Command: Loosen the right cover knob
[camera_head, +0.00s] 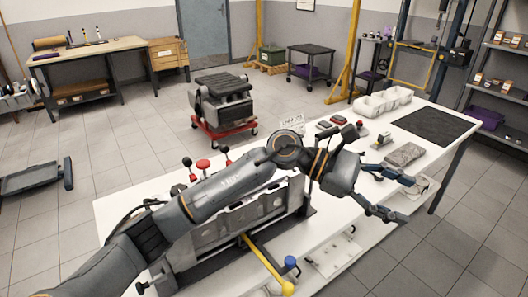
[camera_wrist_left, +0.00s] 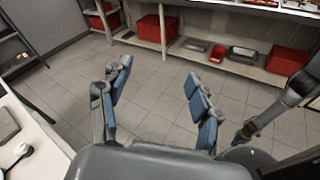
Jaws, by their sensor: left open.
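My left arm reaches across the fixture on the white table. My left gripper (camera_head: 402,196) is open and empty, its blue-padded fingers past the table's front edge. In the left wrist view its two fingers (camera_wrist_left: 160,98) stand wide apart with only floor between them. The grey metal engine part (camera_head: 240,218) stands on the table, partly hidden by my arm. Behind it stand a red knob (camera_head: 203,164) and black-topped knobs to its left (camera_head: 187,162) and right (camera_head: 228,151). I cannot tell which is the right cover knob. The gripper is well away from these knobs.
A yellow bar (camera_head: 266,263) and a blue knob (camera_head: 290,262) stick out in front of the engine part. White bins (camera_head: 384,101), a black mat (camera_head: 434,125) and small parts lie toward the table's right. In the wrist view, floor (camera_wrist_left: 155,120) is clear before shelves with red bins (camera_wrist_left: 203,84).

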